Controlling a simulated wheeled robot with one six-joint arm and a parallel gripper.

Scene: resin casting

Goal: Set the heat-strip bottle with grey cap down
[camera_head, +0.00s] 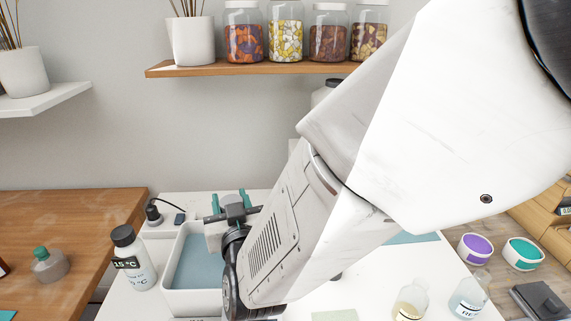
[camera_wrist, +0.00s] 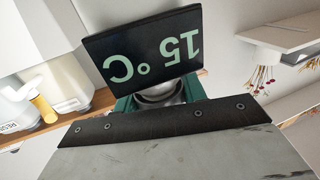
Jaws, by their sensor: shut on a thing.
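My gripper (camera_head: 230,202) is over the back of a white bath in the head view, its teal fingertips apart around something grey. In the wrist view, my gripper (camera_wrist: 160,95) is shut with teal fingers on both sides of a round grey part, which looks like the heat-strip bottle's grey cap (camera_wrist: 160,93). A black strip reading 15 °C (camera_wrist: 145,45) shows upside down beside it. The bottle's body and base are mostly hidden, so I cannot tell whether it touches anything.
The white bath (camera_head: 192,302) has a blue-grey inside. Left of it stands another bottle (camera_head: 140,275) with a dark cap and black 15 °C tag. A green-stoppered flask (camera_head: 50,265) stands on the wooden table (camera_head: 75,225). Clear bottles (camera_head: 410,300) stand at the right front.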

